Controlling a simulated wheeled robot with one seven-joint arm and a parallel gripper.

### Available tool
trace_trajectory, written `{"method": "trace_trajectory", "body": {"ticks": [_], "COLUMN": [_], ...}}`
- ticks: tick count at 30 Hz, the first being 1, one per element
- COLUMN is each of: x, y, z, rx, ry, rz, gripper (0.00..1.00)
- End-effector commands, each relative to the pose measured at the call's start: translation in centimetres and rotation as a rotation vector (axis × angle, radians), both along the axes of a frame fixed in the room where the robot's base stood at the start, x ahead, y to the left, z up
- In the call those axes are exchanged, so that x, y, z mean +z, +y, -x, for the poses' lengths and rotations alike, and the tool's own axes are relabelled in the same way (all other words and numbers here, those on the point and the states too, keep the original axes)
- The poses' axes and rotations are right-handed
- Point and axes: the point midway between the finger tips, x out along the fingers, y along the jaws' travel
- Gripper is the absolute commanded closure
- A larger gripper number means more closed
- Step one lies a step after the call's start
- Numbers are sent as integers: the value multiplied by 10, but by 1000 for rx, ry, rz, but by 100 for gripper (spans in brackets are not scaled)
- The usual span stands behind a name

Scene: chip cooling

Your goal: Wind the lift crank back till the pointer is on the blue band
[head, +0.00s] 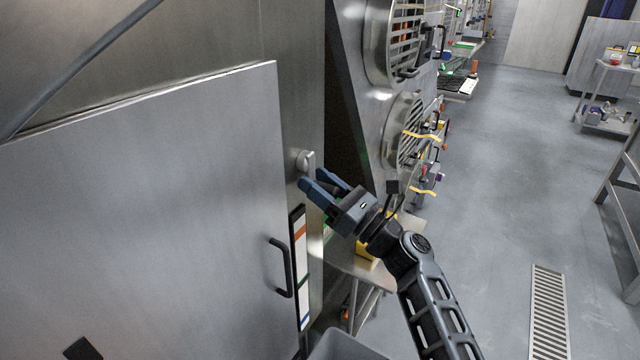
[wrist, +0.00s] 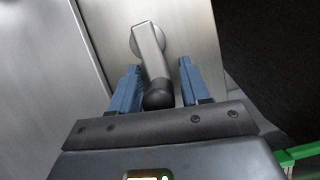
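The lift crank (head: 304,160) is a small grey lever on a round hub on the steel panel right of the big door. In the wrist view the crank (wrist: 150,50) points down toward me and ends in a black knob (wrist: 158,95). My gripper (head: 313,179) is at the crank. In the wrist view my gripper (wrist: 159,72) is open, with one blue finger on each side of the knob and visible gaps. A tall white gauge strip (head: 300,265) below has an orange band near its top and a blue band (head: 304,322) near its bottom. I cannot make out the pointer.
A black door handle (head: 282,268) stands out just left of the gauge. Round grilled fan housings (head: 405,130) with yellow ribbons are to the right. A small steel table (head: 372,272) is below my gripper. The grey floor (head: 500,200) at right is mostly clear.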

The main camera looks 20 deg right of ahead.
Motion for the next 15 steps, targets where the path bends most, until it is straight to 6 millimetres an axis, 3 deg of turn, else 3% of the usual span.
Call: {"method": "trace_trajectory", "body": {"ticks": [2,12,15], "x": [0,0,0], "y": [0,-1,-1], "z": [0,0,0], "rx": [0,-2,-3], "ry": [0,1,0], "rz": [0,0,0], "gripper": [62,94,97]}}
